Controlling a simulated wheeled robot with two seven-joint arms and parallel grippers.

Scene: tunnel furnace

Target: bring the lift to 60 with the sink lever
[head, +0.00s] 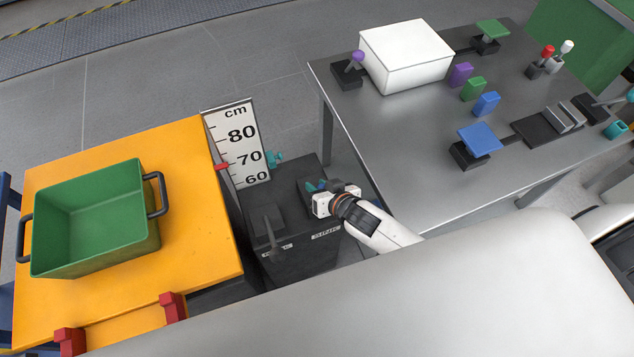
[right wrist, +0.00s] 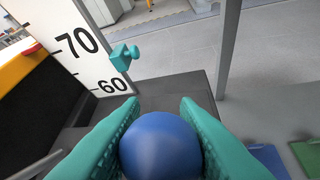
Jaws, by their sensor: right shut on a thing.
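The lift is a yellow platform (head: 190,200) at the left. A tall white cm scale (head: 235,145) stands behind its right edge, and a red pointer (head: 222,167) on it sits about level with the 70 mark. A dark control box (head: 300,262) to the right of the lift carries two pedals or levers. My right gripper (head: 318,187) is at the right one. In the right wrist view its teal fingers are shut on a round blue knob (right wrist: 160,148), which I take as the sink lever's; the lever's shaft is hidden. My left gripper is not in view.
A green bin (head: 95,215) with black handles stands on the lift. A teal clamp (head: 274,159) sits at the scale's right edge. A grey metal table (head: 400,130) at the right bears a white box (head: 405,55), coloured blocks and levers.

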